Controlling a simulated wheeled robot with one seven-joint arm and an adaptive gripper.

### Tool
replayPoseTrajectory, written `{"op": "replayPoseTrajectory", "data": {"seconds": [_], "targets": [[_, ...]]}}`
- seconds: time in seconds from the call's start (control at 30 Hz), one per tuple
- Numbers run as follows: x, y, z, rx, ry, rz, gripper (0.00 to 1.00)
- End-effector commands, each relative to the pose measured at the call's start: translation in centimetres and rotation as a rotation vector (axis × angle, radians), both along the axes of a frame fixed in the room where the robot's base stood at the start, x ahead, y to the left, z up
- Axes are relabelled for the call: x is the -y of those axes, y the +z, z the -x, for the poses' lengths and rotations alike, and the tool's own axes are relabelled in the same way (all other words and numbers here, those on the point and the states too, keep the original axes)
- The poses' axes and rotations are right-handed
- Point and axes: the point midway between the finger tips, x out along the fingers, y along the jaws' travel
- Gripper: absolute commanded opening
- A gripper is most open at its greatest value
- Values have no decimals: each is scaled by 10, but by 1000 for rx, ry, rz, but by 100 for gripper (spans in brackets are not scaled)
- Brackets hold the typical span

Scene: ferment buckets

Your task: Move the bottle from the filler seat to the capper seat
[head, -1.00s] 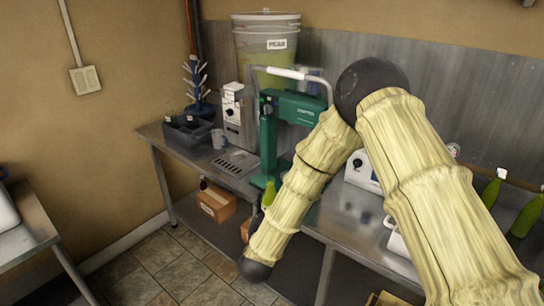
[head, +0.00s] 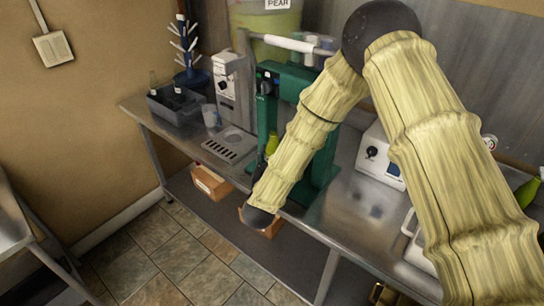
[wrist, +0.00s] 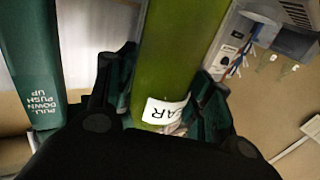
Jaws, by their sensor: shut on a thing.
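The green bottle (wrist: 165,60) with a white pear label stands between the fingers of my gripper (wrist: 163,88) in the wrist view; the gripper is shut on it. In the head view a sliver of the bottle (head: 271,144) shows beside the green capper (head: 268,112), left of my arm, which hides the gripper. The capper's green post (wrist: 30,70) with printed words is left of the bottle in the wrist view. The capper seat is mostly hidden, so I cannot tell if the bottle touches it. The filler (head: 229,85) has a slotted tray (head: 230,148) in front, with no bottle on it.
The steel bench (head: 350,222) carries a dark crate (head: 176,104), a grey mug (head: 210,115) and a blue bottle tree (head: 187,60) at left. A white box with a knob (head: 380,155) stands right of the capper. Cardboard boxes (head: 211,183) sit on the shelf below.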

Motion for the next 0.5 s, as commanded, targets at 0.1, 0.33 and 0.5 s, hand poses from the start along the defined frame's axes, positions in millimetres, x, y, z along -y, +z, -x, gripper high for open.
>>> {"op": "replayPoseTrajectory", "data": {"seconds": [0.1, 0.33, 0.5], "targets": [[7, -2, -13, 0, -3, -1, 8], [20, -5, -30, -2, -5, 0, 8], [28, -5, -42, -1, -4, -1, 8]]}}
